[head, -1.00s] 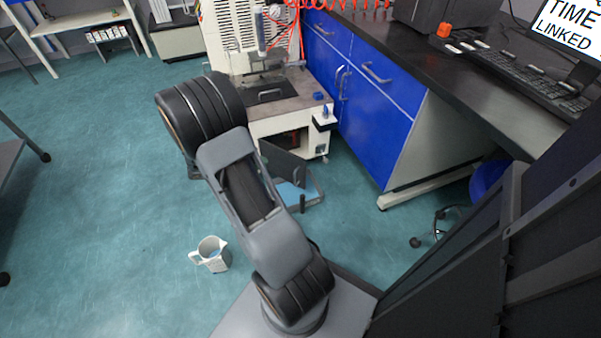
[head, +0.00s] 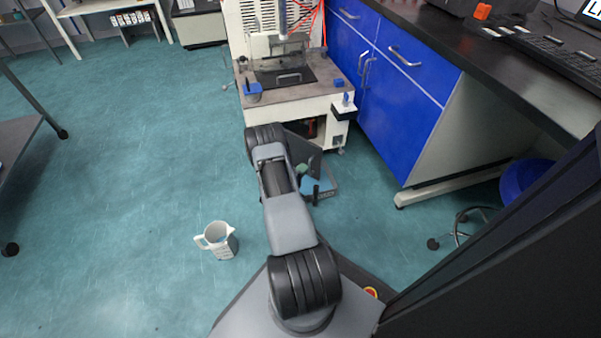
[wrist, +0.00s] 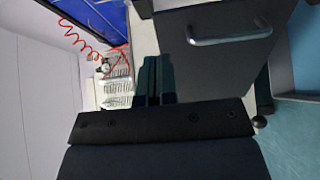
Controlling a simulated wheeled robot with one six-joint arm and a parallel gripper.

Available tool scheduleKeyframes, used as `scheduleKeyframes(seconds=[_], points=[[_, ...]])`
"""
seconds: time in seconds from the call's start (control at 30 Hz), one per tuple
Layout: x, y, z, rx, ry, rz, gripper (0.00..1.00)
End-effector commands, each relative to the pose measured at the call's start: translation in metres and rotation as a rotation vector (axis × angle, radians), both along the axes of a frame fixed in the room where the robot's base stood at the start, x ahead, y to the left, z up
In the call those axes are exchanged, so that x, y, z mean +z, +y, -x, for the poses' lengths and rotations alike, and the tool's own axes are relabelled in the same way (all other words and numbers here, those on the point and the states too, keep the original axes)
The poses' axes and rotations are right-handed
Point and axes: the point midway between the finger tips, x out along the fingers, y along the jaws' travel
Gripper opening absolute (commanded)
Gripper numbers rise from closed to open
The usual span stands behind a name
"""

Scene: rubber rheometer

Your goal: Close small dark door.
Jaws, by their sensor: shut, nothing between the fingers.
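The small dark door (head: 303,148) is a dark grey panel low on the front of the white machine (head: 318,110). It stands open, swung out from the front, and my arm covers part of it. In the wrist view the door (wrist: 228,75) fills the upper right, with a metal bar handle (wrist: 228,34). My gripper (wrist: 155,75) is shut and empty, its fingers together just left of the door panel in that view. I cannot tell whether they touch it. In the head view the gripper is hidden behind my arm.
A blue-grey tray (head: 325,187) lies on the floor by the door. Blue cabinets (head: 400,100) stand right of the machine. A white jug (head: 218,240) stands on the floor left of my base. The floor (head: 130,170) on the left is clear.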

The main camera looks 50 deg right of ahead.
Motion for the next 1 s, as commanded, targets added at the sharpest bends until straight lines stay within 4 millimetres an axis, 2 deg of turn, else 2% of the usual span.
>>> scheduleKeyframes(seconds=[0.2, 0.5, 0.7, 1.0], points=[[-0.003, -0.044, 0.001, -0.005, -0.002, 0.002, 0.00], [-0.002, -0.086, 0.001, -0.003, 0.000, 0.002, 0.00], [-0.001, -0.099, 0.001, -0.002, 0.002, 0.001, 0.00], [0.000, -0.101, 0.001, -0.002, 0.002, 0.000, 0.00]])
